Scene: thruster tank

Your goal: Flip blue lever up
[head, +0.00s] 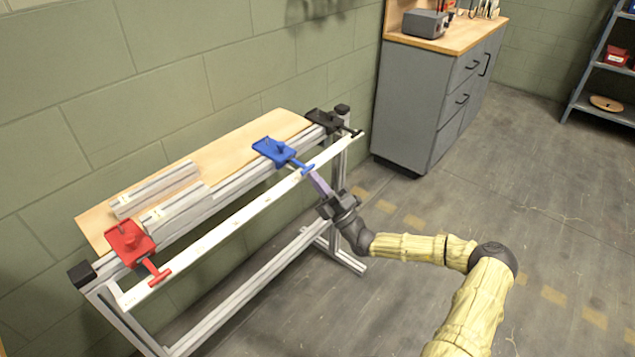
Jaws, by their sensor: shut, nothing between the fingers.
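The blue lever (302,166) sticks out from its blue mount (272,151) on the bench rail, pointing toward the front right and slightly downward. Its end lies at the white front bar. My gripper (318,181) is shut and empty, just below and in front of the blue lever's end. The fingers point up toward the lever. I cannot tell whether they touch it.
A red lever (155,271) on a red mount (130,243) is at the bench's left end, and a black lever (347,130) is at its right end. Grey rails (155,189) lie on the wooden top. A grey cabinet (415,105) stands behind. Open floor lies to the right.

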